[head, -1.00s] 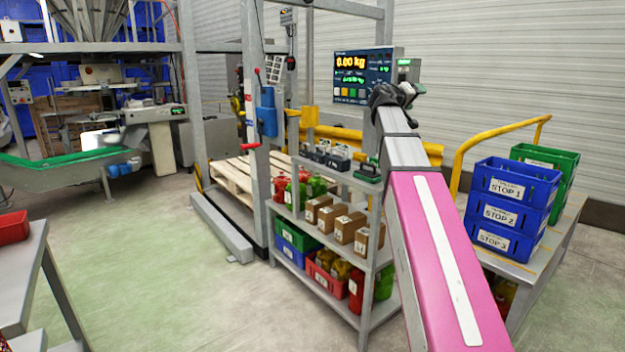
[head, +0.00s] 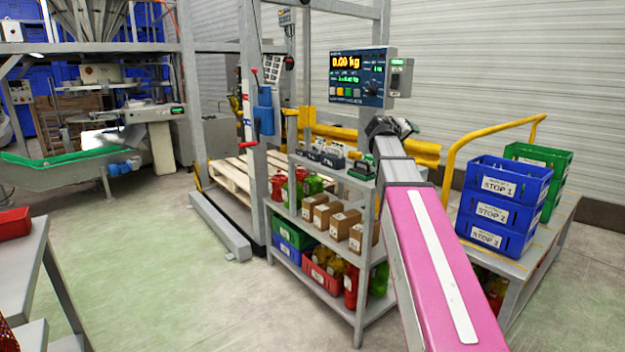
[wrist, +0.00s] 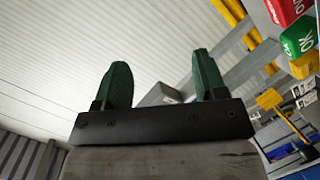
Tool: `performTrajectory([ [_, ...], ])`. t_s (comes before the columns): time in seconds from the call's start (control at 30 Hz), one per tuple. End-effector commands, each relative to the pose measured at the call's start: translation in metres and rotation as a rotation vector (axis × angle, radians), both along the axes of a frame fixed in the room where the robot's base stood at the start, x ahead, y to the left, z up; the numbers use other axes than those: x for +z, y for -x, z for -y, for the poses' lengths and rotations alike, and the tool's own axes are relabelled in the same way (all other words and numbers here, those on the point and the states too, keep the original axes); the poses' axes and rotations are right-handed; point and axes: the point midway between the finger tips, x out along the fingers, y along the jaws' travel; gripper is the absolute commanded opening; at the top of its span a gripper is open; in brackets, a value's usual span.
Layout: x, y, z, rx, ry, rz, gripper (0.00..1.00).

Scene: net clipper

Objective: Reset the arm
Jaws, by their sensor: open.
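My pink and grey arm reaches forward from the bottom right in the head view. Its dark end, my gripper (head: 392,126), is in front of the wall, just below the scale display (head: 360,76); its fingers are hard to make out there. In the wrist view, my gripper (wrist: 160,85) shows two green fingers spread wide apart, with nothing between them. Behind the fingers are the pale corrugated wall and ceiling area. I see nothing held.
A grey shelf rack (head: 338,293) with boxes, bottles and crates stands left of my arm. Blue crates (head: 503,198) and a green crate (head: 540,158) sit on a cart at right. A wooden pallet (head: 233,178) lies behind the rack. Open floor (head: 150,260) is at left.

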Motion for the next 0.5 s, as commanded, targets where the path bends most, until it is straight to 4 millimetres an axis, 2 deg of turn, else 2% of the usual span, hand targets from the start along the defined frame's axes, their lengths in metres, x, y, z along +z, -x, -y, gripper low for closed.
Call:
performTrajectory([
  [0.27,-0.140,0.028,-0.019,0.022,-0.202,-0.176,0.65],
  [0.5,-0.259,0.071,-0.044,0.033,-0.401,-0.347,0.65],
])
